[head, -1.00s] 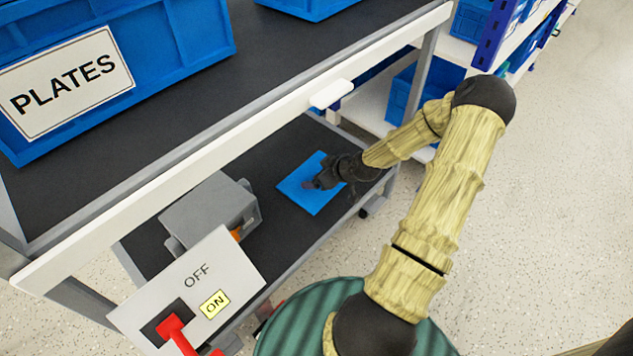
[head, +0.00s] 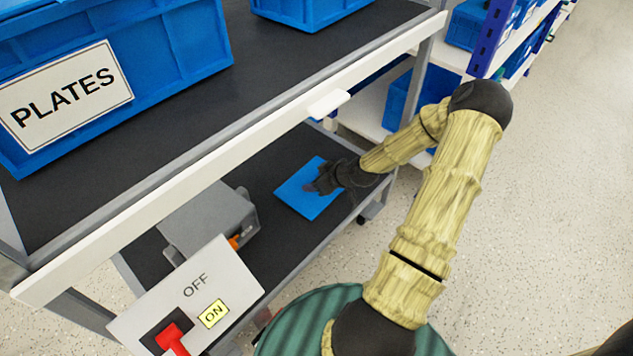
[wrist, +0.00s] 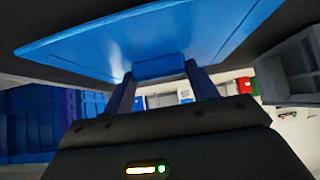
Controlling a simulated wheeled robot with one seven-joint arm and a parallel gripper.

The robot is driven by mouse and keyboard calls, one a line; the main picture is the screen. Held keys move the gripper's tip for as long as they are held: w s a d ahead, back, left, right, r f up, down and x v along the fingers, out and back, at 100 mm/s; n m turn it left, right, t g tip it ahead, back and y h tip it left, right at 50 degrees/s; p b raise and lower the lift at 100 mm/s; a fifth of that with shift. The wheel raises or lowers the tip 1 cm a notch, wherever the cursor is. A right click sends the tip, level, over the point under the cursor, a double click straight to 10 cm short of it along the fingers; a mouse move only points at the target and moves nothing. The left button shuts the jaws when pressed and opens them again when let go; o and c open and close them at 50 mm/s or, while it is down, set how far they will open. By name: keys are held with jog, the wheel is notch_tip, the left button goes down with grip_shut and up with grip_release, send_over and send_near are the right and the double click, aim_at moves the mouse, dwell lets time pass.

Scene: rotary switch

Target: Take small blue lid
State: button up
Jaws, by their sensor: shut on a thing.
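The small blue lid (head: 306,203) is a flat blue square over the dark lower shelf of the cart in the head view. My gripper (head: 318,184) is at its upper right part. In the wrist view the lid (wrist: 150,38) spans the top, and its handle block sits between the two fingers of my gripper (wrist: 160,72). The gripper is shut on this handle. I cannot tell whether the lid touches the shelf.
A grey box (head: 208,222) stands left of the lid on the lower shelf (head: 270,240). A switch panel (head: 187,298) with a red lever is in front. The upper shelf (head: 255,75) with a blue PLATES crate (head: 190,40) overhangs. Open floor (head: 540,230) lies right.

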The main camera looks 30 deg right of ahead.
notch_tip(320, 180, up, 9)
jog(key=p, duration=0.5)
jog(key=shift+r, duration=0.1)
jog(key=s+p, duration=0.2)
jog(key=s, duration=1)
jog(key=shift+p, duration=0.3)
dwell(0.4)
